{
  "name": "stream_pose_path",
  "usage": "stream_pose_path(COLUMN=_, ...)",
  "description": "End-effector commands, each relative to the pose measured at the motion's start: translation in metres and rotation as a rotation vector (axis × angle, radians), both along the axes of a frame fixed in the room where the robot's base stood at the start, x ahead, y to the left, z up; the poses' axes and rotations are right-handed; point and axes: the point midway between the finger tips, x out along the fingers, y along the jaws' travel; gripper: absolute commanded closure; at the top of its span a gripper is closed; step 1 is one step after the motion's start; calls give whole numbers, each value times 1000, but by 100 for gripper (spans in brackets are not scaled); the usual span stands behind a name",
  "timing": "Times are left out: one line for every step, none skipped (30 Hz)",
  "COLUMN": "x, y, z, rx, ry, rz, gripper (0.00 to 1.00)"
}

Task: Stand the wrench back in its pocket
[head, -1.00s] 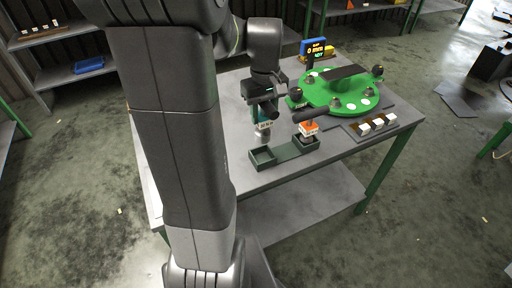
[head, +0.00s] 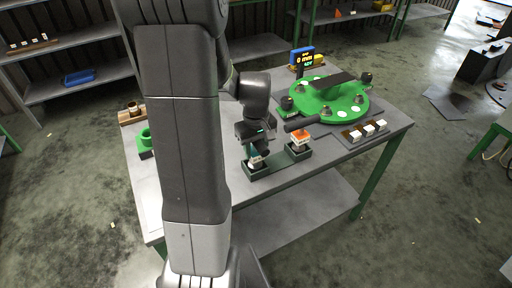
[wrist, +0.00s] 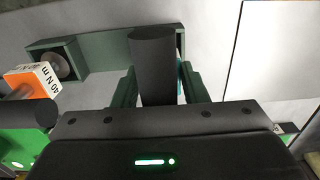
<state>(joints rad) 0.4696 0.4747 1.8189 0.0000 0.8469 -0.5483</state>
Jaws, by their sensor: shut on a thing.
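The held wrench has a dark round handle (wrist: 152,65) and a pale lower band (head: 256,163). My gripper (head: 254,146) is shut on it, with its green fingers on either side in the wrist view. The wrench's lower end is at the left pocket of the dark green two-pocket holder (head: 272,167). I cannot tell whether it rests on the pocket floor; my gripper hides part of it. A second wrench, orange with a white label (wrist: 36,80), stands in the holder's other pocket, and it also shows in the head view (head: 300,138).
A green round disc assembly (head: 328,98) with dark knobs stands on the table (head: 200,205) behind the holder. White blocks (head: 368,130) sit at right. The front table strip is clear.

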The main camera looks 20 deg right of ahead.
Motion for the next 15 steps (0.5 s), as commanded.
stream_pose_path(x=0, y=0, z=1, rx=-1, ry=-1, rz=0, gripper=97)
stream_pose_path(x=0, y=0, z=1, rx=-1, ry=-1, rz=0, gripper=97)
stream_pose_path(x=0, y=0, z=0, rx=-1, ry=-1, rz=0, gripper=97)
stream_pose_path(x=0, y=0, z=-1, rx=-1, ry=-1, rz=0, gripper=97)
stream_pose_path(x=0, y=0, z=-2, rx=-1, ry=-1, rz=0, gripper=97)
stream_pose_path(x=0, y=0, z=-3, rx=-1, ry=-1, rz=0, gripper=97)
stream_pose_path(x=0, y=0, z=-4, rx=0, ry=0, rz=0, gripper=58)
stream_pose_path(x=0, y=0, z=-3, rx=0, ry=0, rz=0, gripper=52)
stream_pose_path(x=0, y=0, z=-3, rx=0, ry=0, rz=0, gripper=45)
stream_pose_path(x=0, y=0, z=-3, rx=0, ry=0, rz=0, gripper=39)
stream_pose_path(x=0, y=0, z=-3, rx=0, ry=0, rz=0, gripper=38)
stream_pose_path(x=0, y=0, z=-3, rx=0, ry=0, rz=0, gripper=38)
stream_pose_path(x=0, y=0, z=-3, rx=0, ry=0, rz=0, gripper=38)
stream_pose_path(x=0, y=0, z=-3, rx=0, ry=0, rz=0, gripper=38)
stream_pose_path(x=0, y=0, z=-2, rx=0, ry=0, rz=0, gripper=38)
